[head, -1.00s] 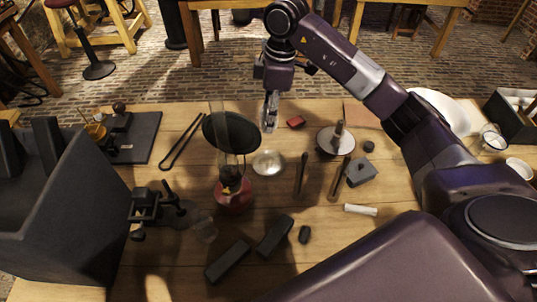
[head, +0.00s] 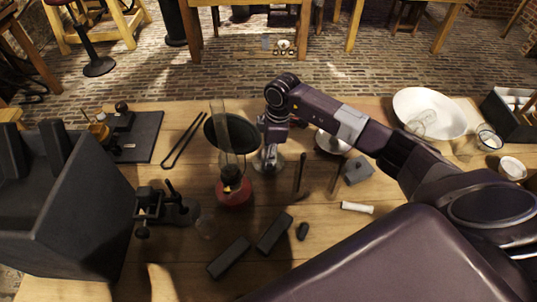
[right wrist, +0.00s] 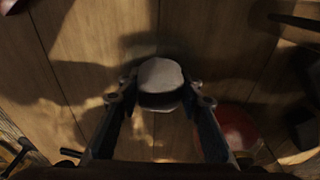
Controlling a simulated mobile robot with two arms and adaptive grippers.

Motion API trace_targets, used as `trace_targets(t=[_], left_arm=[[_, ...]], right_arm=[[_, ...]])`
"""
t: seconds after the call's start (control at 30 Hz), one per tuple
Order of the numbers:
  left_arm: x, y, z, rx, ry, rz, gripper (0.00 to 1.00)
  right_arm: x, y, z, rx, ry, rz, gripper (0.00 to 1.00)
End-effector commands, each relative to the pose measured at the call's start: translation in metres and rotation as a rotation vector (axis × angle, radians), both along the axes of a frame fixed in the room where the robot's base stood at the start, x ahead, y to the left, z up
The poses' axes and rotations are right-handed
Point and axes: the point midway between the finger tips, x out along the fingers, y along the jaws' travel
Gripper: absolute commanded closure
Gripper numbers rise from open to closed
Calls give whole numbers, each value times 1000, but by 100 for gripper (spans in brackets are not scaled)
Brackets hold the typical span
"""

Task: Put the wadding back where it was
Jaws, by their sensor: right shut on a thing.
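In the right wrist view, the gripper (right wrist: 160,95) is shut on a whitish, rounded lump, the wadding (right wrist: 160,75), held between both fingertips. The underside of the wadding is in shadow, and I cannot tell whether it touches the dish. In the head view the fingers hide the wadding and part of the dish. My left gripper is not in view.
The lamp's glass chimney (head: 229,135) and a dark round disc (head: 242,132) stand close left of the gripper. An upright rod (head: 299,178) and a grey block (head: 358,170) are to the right. Dark bars (head: 274,232) lie in front.

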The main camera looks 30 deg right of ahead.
Motion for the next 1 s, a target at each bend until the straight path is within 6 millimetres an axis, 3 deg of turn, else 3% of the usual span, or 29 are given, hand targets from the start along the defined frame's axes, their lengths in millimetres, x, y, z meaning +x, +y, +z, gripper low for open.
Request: trace_targets(t=[0.33,0.37,0.4,0.77,1.0], left_arm=[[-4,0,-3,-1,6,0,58],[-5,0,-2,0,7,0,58],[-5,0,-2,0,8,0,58],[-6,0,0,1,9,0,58],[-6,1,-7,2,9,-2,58]], right_arm=[[0,0,-4,0,0,1,86],[0,0,-3,1,-1,1,63],[0,0,-3,1,-1,1,59],[0,0,3,0,-1,1,59],[-1,-5,43,0,-6,1,59]])
